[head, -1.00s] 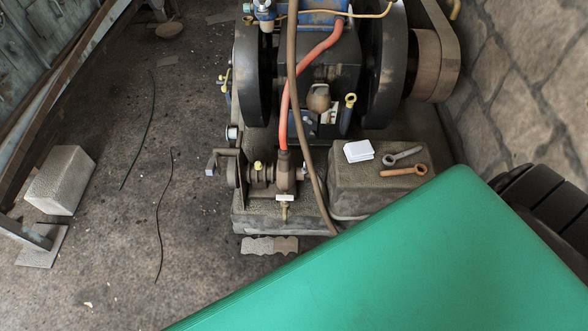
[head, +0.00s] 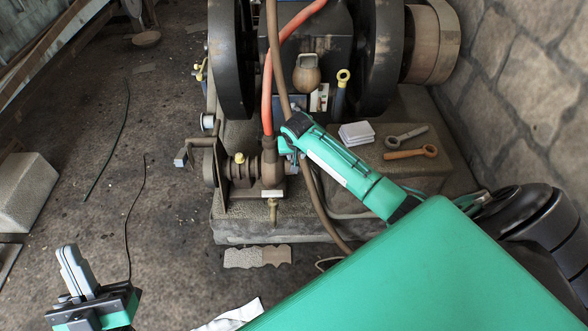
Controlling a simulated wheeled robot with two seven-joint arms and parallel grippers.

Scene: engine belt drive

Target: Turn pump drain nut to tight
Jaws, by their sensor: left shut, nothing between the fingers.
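The pump (head: 268,168) is a rusty brown body on the front of the engine base, with a red hose running up from it. A small brass fitting (head: 273,212) hangs below it; I take this for the drain nut, but its tightness cannot be seen. My left gripper (head: 71,259) is at the lower left, well apart from the pump, with its grey fingers shut and empty. My right arm reaches in from the right, and its dark and green end (head: 291,140) is by the pump's upper right. Its fingers are too small and covered to read.
Two ring-ended tools, one grey (head: 406,134) and one orange-brown (head: 410,153), lie with a white stack (head: 356,133) on the block right of the pump. A brown hose (head: 316,190) hangs beside the pump. A stone wall (head: 515,100) bounds the right. The floor at left is mostly clear.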

